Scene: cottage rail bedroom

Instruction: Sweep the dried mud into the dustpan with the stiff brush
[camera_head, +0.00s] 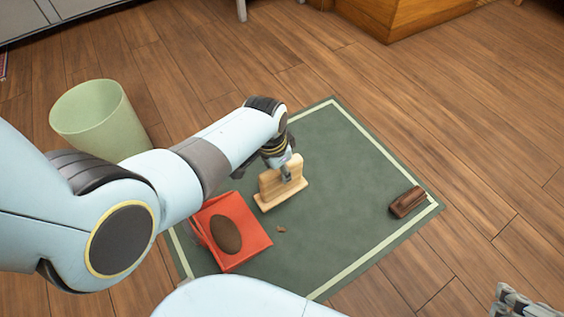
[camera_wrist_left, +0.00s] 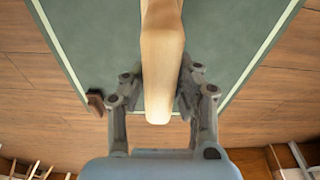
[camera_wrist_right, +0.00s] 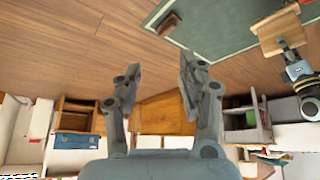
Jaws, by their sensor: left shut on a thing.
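My left gripper (camera_head: 287,174) is shut on the pale wooden brush (camera_head: 268,190), held by its upright upper part over the green mat. The brush also fills the middle of the left wrist view (camera_wrist_left: 160,75). Whether its underside touches the mat I cannot tell. The red dustpan (camera_head: 255,246) lies just left of and below the brush, with a brown oval lump (camera_head: 226,235), seemingly dried mud, in it. A small brown crumb (camera_head: 281,229) lies on the mat right of the dustpan. My right gripper (camera_wrist_right: 162,75) is open and empty, away from the mat.
The green mat (camera_head: 345,170) has a pale border. A dark brown block (camera_head: 407,202) lies at its right edge. A pale green bin (camera_head: 95,115) stands on the wooden floor at left, behind my left arm. A wooden furniture base (camera_head: 410,18) stands at the back. Floor at right is clear.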

